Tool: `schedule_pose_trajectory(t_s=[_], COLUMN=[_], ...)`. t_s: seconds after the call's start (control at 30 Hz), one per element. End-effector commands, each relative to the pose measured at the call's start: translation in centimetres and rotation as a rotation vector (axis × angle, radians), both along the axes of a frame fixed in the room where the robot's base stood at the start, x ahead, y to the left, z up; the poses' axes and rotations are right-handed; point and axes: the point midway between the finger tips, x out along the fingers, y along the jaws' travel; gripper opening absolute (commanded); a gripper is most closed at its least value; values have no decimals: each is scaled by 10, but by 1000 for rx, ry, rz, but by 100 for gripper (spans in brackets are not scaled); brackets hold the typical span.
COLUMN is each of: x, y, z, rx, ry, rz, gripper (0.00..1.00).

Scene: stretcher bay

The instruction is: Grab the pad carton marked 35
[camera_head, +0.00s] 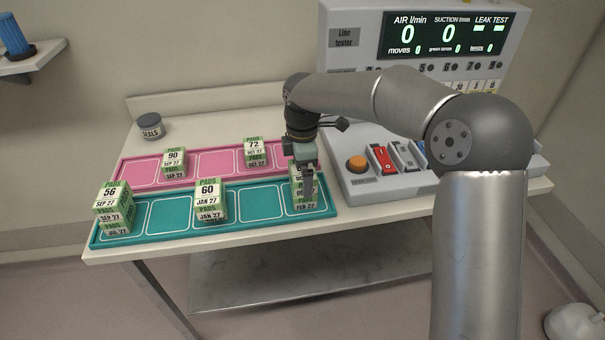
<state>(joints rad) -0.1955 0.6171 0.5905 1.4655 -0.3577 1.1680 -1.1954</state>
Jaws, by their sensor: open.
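My gripper (307,185) points down at the right end of the teal tray (160,240). It is open, with a finger in front of a green-and-white pad carton (297,187) that sits in the rightmost compartment. The carton's number is hidden by my gripper; "FEB 27" shows low down there. I cannot tell whether the jaws touch the carton. No readable label shows 35.
Pad cartons marked 56 (110,195) and 60 (208,191) stand on the teal tray. Cartons marked 90 (174,157) and 72 (254,146) stand on the pink tray (135,172). A seals jar (150,128) stands behind. The line tester (355,48) is at right.

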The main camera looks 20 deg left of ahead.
Motion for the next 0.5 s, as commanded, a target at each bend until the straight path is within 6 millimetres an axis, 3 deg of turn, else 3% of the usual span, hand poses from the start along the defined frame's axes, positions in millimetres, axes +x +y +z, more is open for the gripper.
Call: schedule_pose_trajectory(t_s=[0.1, 0.33, 0.5], x=[0, 0, 0], y=[0, 0, 0], z=[-9, -11, -11], rx=[0, 0, 0], ry=[0, -1, -1], rz=[-1, -1, -1], gripper=[100, 100, 53])
